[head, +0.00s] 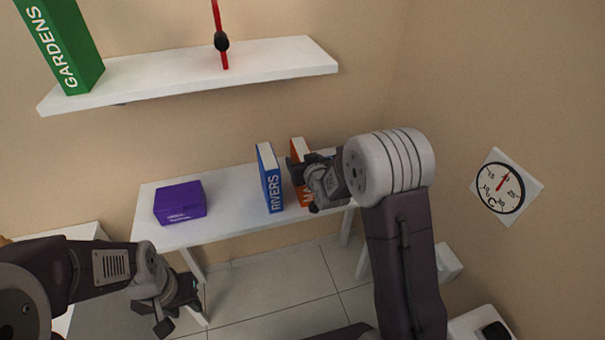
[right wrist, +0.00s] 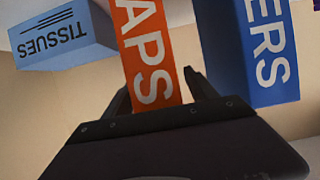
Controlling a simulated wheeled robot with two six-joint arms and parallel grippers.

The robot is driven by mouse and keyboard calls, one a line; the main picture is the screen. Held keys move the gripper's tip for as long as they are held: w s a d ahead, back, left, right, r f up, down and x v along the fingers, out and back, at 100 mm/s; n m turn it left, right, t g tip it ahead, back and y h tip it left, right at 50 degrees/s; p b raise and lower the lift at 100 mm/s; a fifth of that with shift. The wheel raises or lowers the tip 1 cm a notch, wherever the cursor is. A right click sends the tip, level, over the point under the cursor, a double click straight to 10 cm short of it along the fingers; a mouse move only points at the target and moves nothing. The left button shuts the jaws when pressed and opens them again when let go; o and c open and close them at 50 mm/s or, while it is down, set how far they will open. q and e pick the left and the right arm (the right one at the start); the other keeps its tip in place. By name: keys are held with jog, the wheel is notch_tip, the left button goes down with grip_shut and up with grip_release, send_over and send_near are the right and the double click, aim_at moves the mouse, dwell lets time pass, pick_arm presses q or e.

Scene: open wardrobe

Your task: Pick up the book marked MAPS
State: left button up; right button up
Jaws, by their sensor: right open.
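The orange MAPS book (head: 297,150) stands upright on the white table, its lower spine partly hidden by my right gripper (head: 302,187). In the right wrist view, the spine of the MAPS book (right wrist: 148,50) shows the letters "APS" between the two fingers of my right gripper (right wrist: 158,88). That gripper is open, one finger on each side of the spine; I cannot tell whether either touches it. My left gripper (head: 178,308) hangs empty at the lower left, in front of the table, its fingers apart.
The blue RIVERS book (head: 271,180) stands close left of MAPS. A blue TISSUES box (right wrist: 62,40) is on its other side. A purple box (head: 180,202) sits on the table (head: 228,226). Above is a shelf (head: 170,80) with a green GARDENS book (head: 62,45).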

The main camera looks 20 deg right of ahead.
jog(key=shift+w+f, duration=0.25)
jog(key=shift+w, duration=0.2)
jog(key=shift+r, duration=0.1)
jog(key=shift+s, duration=0.1)
jog(key=c, duration=0.3)
grip_shut()
jog(key=shift+r, duration=0.15)
